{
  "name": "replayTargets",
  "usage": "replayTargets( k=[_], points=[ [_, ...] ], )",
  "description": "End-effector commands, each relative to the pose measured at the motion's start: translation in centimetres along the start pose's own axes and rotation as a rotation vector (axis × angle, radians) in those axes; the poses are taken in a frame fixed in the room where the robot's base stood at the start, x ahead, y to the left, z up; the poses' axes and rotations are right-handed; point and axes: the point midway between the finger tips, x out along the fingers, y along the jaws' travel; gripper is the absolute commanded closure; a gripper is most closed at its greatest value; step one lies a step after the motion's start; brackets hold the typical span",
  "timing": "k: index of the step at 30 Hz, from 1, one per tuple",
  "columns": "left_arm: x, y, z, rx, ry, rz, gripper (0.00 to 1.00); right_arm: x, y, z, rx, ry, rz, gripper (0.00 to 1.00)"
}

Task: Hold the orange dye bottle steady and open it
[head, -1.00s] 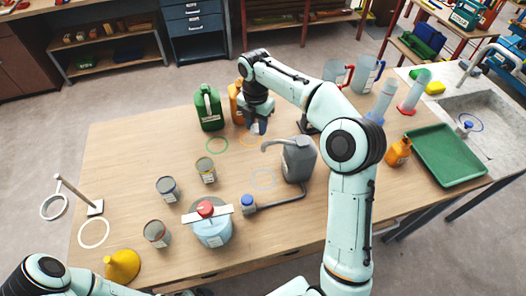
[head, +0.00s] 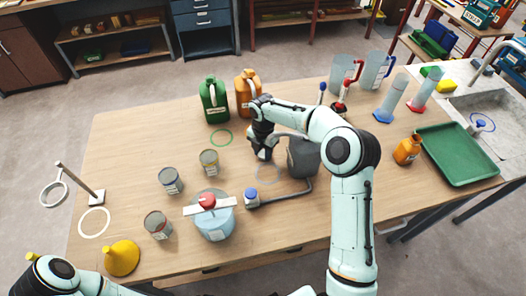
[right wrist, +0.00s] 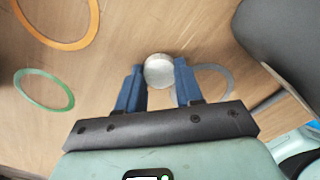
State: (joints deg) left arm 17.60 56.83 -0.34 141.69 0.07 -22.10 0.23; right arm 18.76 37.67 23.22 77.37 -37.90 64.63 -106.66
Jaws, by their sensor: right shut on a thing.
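A large orange bottle (head: 248,95) with a handle and label stands upright at the table's back, beside a green one. A smaller orange bottle (head: 407,149) stands by the green tray; I cannot tell which is the dye bottle. My right gripper (head: 264,153) is in front of the large orange bottle and apart from it, close beside the grey can. In the right wrist view its blue fingers (right wrist: 159,85) are shut on a round silvery piece (right wrist: 158,70). What that piece is, I cannot tell. My left gripper is out of view.
The grey can (head: 302,158) stands right of the right gripper. A green bottle (head: 214,100), several tins, a red-knobbed pot (head: 213,220) and a yellow funnel (head: 122,257) stand about. Orange (right wrist: 60,15), green (right wrist: 44,88) and grey rings (right wrist: 214,82) lie flat on the table.

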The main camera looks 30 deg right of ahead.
Motion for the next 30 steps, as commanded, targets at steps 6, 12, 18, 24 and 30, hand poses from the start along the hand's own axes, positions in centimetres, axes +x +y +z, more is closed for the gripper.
replayTargets(
  k=[6,12,18,24,30],
  points=[
    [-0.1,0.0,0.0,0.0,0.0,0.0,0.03,0.0,0.1,0.0,0.001,-0.001,0.002,1.0],
    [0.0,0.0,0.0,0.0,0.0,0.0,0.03,0.3,0.0,0.0,0.001,-0.001,0.001,0.55],
    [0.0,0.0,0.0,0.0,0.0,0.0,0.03,0.3,0.0,0.0,0.001,-0.001,0.001,0.39],
    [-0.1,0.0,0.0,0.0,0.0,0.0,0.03,0.0,0.1,0.0,0.001,-0.001,0.002,0.39],
    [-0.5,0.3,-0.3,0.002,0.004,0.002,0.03,-3.0,0.1,0.1,0.002,-0.003,0.005,0.39]
  ],
)
